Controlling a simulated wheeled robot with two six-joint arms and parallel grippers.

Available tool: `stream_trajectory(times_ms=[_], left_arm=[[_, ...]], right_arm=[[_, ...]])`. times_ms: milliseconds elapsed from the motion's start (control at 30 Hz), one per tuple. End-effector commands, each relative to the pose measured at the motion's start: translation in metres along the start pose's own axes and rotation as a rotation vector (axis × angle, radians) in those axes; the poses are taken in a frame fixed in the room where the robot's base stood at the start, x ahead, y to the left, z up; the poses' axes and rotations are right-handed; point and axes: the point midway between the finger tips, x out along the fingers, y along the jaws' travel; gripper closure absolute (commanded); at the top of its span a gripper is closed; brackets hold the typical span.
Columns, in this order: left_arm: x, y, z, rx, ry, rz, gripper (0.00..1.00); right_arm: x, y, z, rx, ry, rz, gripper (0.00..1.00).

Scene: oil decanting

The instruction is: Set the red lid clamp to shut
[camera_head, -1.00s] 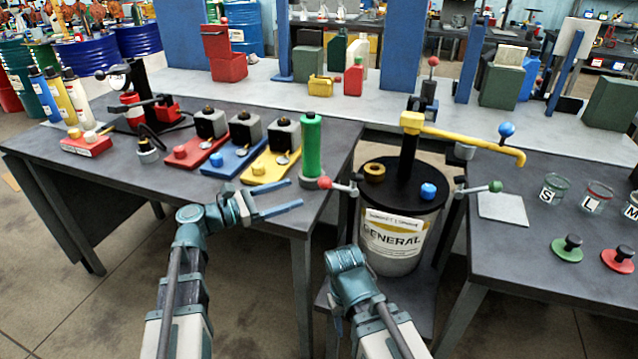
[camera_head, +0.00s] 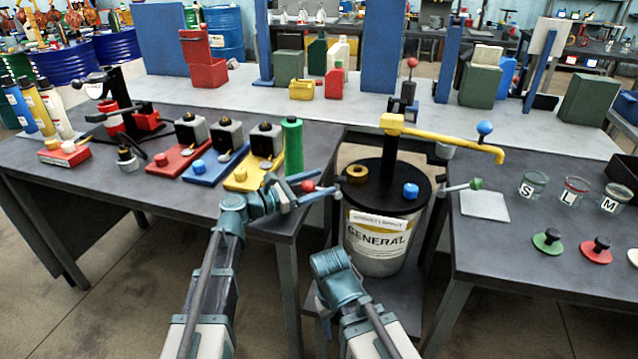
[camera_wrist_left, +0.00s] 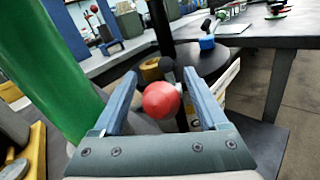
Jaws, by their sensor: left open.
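The red lid clamp shows its round red knob (camera_head: 308,186) at the left side of the black drum lid (camera_head: 392,190); the knob also shows in the left wrist view (camera_wrist_left: 161,100). My left gripper (camera_head: 318,184) is open, with its fingers on either side of the knob. In the wrist view the knob lies between the two blue fingers, and I cannot tell if it touches either. The clamp's arm behind the knob is mostly hidden. My right arm (camera_head: 340,280) is low in front of the drum; its fingers are not visible.
A green cylinder (camera_head: 292,147) stands close to the left of my left gripper and looms large in the wrist view (camera_wrist_left: 50,65). The GENERAL drum (camera_head: 376,243) has a yellow pump spout (camera_head: 450,138) above it and a green-knobbed clamp (camera_head: 476,184) on its right side.

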Motion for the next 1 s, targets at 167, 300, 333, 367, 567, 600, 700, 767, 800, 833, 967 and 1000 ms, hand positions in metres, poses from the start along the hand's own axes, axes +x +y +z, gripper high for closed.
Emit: stream_trajectory(times_ms=[167, 300, 333, 367, 567, 600, 700, 767, 800, 833, 967, 1000], left_arm=[[0.0042, -0.0004, 0.0001, 0.0, 0.0, -0.001, 0.24], [0.004, -0.0005, 0.0001, 0.0, 0.0, -0.001, 0.24], [0.004, -0.0004, 0.0001, 0.0, 0.0, -0.001, 0.24], [0.004, -0.0004, 0.0001, 0.0, 0.0, -0.001, 0.26], [0.0038, -0.0004, 0.0, 0.0, 0.0, -0.001, 0.62], [0.0038, -0.0003, 0.0, 0.0, 0.0, -0.001, 0.69], [0.0037, -0.0004, 0.0, 0.0, 0.0, -0.001, 0.87], [0.0037, -0.0004, 0.0, 0.0, 0.0, -0.001, 0.98], [0.0037, -0.0004, 0.0, 0.0, 0.0, -0.001, 1.0], [0.0037, -0.0004, 0.0, 0.0, 0.0, -0.001, 1.0], [0.0037, -0.0004, 0.0, 0.0, 0.0, -0.001, 1.0], [0.0036, -0.0004, 0.0, 0.0, 0.0, -0.001, 1.0]], right_arm=[[0.0, 0.0, 0.0, 0.0, 0.0, 0.0, 0.5], [0.0, 0.0, 0.0, 0.0, 0.0, 0.0, 0.5], [0.0, 0.0, 0.0, 0.0, 0.0, 0.0, 0.5], [0.0, 0.0, 0.0, 0.0, 0.0, 0.0, 0.5], [0.0, 0.0, 0.0, 0.0, 0.0, 0.0, 0.5], [0.0, 0.0, 0.0, 0.0, 0.0, 0.0, 0.5], [0.0, 0.0, 0.0, 0.0, 0.0, 0.0, 0.5], [0.0, 0.0, 0.0, 0.0, 0.0, 0.0, 0.5], [0.0, 0.0, 0.0, 0.0, 0.0, 0.0, 0.5], [0.0, 0.0, 0.0, 0.0, 0.0, 0.0, 0.5], [0.0, 0.0, 0.0, 0.0, 0.0, 0.0, 0.5], [0.0, 0.0, 0.0, 0.0, 0.0, 0.0, 0.5]])
